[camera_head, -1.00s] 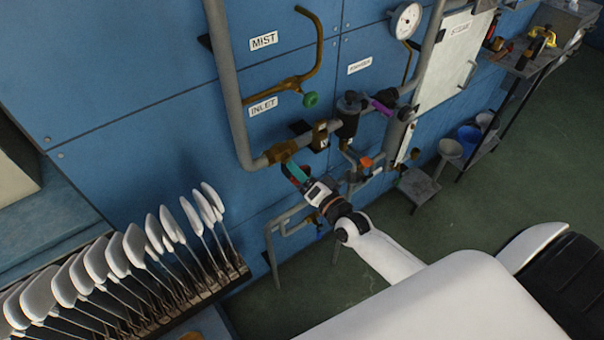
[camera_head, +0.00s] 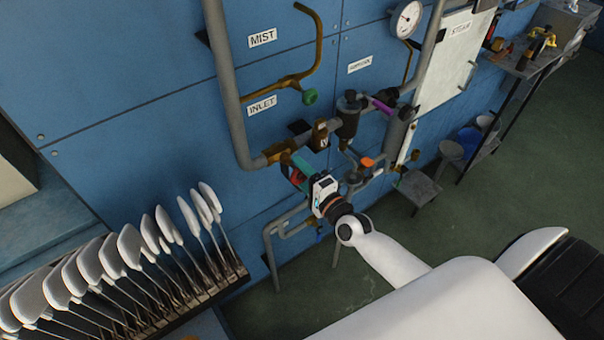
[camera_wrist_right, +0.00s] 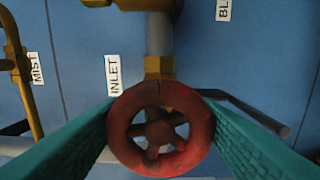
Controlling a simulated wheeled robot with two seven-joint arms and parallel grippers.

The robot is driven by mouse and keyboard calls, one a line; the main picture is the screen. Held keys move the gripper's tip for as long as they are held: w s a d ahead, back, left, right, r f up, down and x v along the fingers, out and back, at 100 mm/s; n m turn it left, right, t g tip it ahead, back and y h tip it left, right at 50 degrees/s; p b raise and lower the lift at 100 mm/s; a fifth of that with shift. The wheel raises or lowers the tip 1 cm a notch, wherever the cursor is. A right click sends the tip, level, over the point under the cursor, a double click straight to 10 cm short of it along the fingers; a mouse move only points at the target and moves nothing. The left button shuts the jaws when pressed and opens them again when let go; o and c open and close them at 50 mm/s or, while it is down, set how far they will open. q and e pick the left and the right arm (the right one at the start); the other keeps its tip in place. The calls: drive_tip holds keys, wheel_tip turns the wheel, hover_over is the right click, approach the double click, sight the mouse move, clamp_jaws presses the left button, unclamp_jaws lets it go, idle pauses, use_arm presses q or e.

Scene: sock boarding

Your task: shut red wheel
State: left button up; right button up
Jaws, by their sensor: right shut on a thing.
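The red wheel (camera_wrist_right: 124,150) is a spoked handwheel on a brass valve (camera_wrist_right: 158,68) below the INLET label, filling the lower middle of the right wrist view. My right gripper (camera_wrist_right: 158,132) has its two teal fingers on either side of the wheel's rim, shut on it. In the head view my right gripper (camera_head: 294,172) reaches the valve at the end of the grey pipe, and only a small red part of the wheel (camera_head: 297,176) shows beside the teal fingers. My left gripper is not in view.
A green handwheel (camera_head: 309,97) sits above on the brass mist pipe. An orange handle (camera_head: 367,162) and a purple lever (camera_head: 381,106) are to the right. A rack of white sock boards (camera_head: 130,243) stands at lower left. Green floor (camera_head: 540,180) is open at right.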

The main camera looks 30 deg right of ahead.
drive_tip(key=shift+f, duration=0.15)
drive_tip(key=o, duration=1)
drive_tip(key=s+d+b, duration=0.1)
drive_tip(key=s+b, duration=0.2)
drive_tip(key=s, duration=0.9)
drive_tip(key=shift+d, duration=0.3)
